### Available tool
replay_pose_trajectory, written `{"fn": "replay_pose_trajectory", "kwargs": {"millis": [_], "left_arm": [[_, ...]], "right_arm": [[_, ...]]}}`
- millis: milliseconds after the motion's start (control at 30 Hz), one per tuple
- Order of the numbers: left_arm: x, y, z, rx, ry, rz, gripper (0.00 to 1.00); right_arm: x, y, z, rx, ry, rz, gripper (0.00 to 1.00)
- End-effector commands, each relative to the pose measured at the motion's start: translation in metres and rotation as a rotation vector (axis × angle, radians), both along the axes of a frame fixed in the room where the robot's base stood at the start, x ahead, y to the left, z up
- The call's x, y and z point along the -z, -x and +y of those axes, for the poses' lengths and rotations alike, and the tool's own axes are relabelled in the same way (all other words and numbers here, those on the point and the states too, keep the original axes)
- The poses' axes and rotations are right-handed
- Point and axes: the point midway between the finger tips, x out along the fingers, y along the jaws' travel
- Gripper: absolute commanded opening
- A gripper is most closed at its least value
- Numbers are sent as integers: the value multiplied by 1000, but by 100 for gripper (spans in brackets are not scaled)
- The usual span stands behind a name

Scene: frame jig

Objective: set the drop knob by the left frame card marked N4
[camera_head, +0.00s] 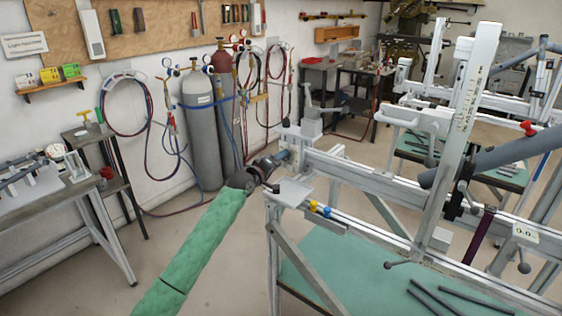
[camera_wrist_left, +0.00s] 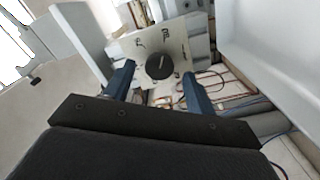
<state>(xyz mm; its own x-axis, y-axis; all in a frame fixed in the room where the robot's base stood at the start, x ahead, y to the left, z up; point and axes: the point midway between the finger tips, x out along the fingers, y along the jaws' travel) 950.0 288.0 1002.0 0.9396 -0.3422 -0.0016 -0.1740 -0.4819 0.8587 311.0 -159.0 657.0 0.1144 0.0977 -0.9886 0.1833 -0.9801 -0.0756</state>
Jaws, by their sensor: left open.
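A black round knob (camera_wrist_left: 159,66) with a pale pointer line sits on a light plate (camera_wrist_left: 128,46) with dark marks in the left wrist view. My left gripper (camera_head: 283,156) is at the left end of the frame jig (camera_head: 350,174) in the head view. Its two blue fingers (camera_wrist_left: 157,87) are apart and empty, one toward each side of the knob in the wrist view. I cannot tell whether they touch it. The knob cannot be made out in the head view. No card reading N4 is legible. My right gripper is not in view.
A tilted upright (camera_head: 465,120) rises at right. Gas cylinders (camera_head: 201,130) and hoses stand by the wall. A side table (camera_head: 45,200) is at left, with open floor between.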

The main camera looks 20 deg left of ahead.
Motion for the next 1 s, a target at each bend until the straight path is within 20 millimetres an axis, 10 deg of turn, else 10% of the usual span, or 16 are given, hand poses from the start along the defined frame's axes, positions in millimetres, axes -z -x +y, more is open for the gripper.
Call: {"fn": "replay_pose_trajectory", "kwargs": {"millis": [233, 1000], "left_arm": [[3, 37, 13, -1, -1, 0, 56], [1, 59, 22, 0, 0, 1, 56]], "right_arm": [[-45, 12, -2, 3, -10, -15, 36], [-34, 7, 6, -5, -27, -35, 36]]}}
